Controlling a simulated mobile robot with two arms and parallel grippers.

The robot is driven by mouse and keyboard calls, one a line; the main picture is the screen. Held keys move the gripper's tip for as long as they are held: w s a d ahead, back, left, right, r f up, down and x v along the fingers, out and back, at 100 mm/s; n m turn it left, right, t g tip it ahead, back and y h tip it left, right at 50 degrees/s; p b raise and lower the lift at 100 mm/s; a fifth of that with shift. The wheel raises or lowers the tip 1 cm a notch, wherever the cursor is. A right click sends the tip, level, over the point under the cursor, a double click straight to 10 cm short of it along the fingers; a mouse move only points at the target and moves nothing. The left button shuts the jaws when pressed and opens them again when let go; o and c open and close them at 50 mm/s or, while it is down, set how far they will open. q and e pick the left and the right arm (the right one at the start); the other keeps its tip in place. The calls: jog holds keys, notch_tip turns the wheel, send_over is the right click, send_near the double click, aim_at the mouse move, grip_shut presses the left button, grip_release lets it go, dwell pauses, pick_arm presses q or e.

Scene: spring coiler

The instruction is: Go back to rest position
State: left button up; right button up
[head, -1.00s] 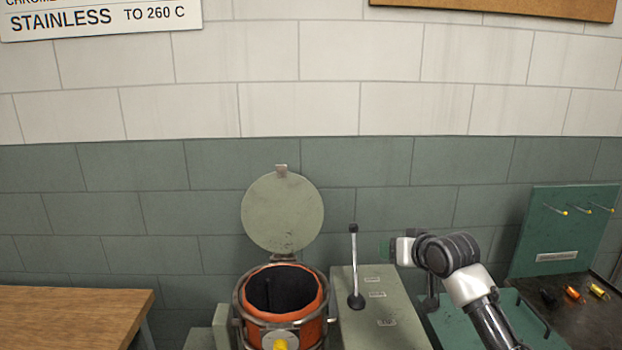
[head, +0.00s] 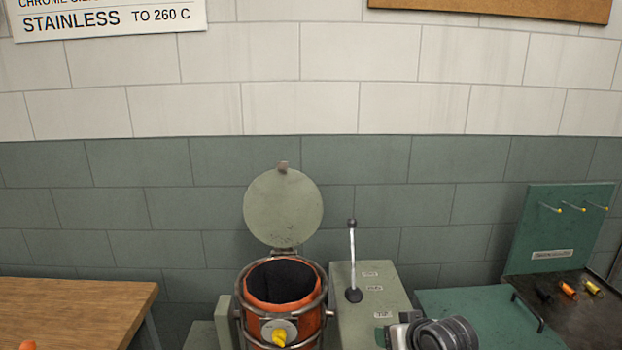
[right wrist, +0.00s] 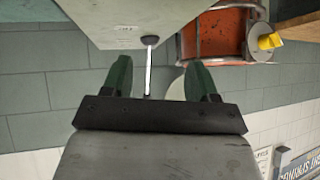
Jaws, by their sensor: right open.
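My right gripper (right wrist: 160,75) is open and empty, its two green fingers apart in the right wrist view. The lever (right wrist: 149,68) with its dark knob shows between the fingers there, with no clear contact. In the head view my right arm (head: 445,333) is low at the bottom edge, in front of the grey-green console (head: 372,315). The lever (head: 352,255) stands upright on that console. My left gripper is not in view.
An orange pot (head: 312,320) with a yellow knob stands left of the console, its round lid (head: 283,208) raised. A wooden table (head: 80,300) is at left, with an orange thing at its front. At right are a green pegboard (head: 555,225) and a dark tray (head: 590,310) with small coloured pieces.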

jog(key=s+f+g+h, duration=0.1)
jog(key=s+f, duration=0.3)
jog(key=s, duration=0.3)
jog(key=s+f+g, duration=0.1)
jog(key=s+f, duration=0.4)
jog(key=s, duration=0.2)
jog(key=s+d+f+g+h, duration=0.1)
jog(key=s+d+g, duration=0.1)
jog(key=s, duration=0.8)
jog(key=s+d+f+g+h, duration=0.1)
jog(key=s+g, duration=0.1)
jog(key=s, duration=0.8)
notch_tip(320, 180, down, 24)
jog(key=f+g, duration=0.1)
jog(key=s+d+f+g, duration=0.1)
jog(key=s+d+f, duration=0.2)
jog(key=s+f, duration=1.4)
jog(key=shift+s+h+b, duration=0.2)
jog(key=shift+h+b, duration=0.1)
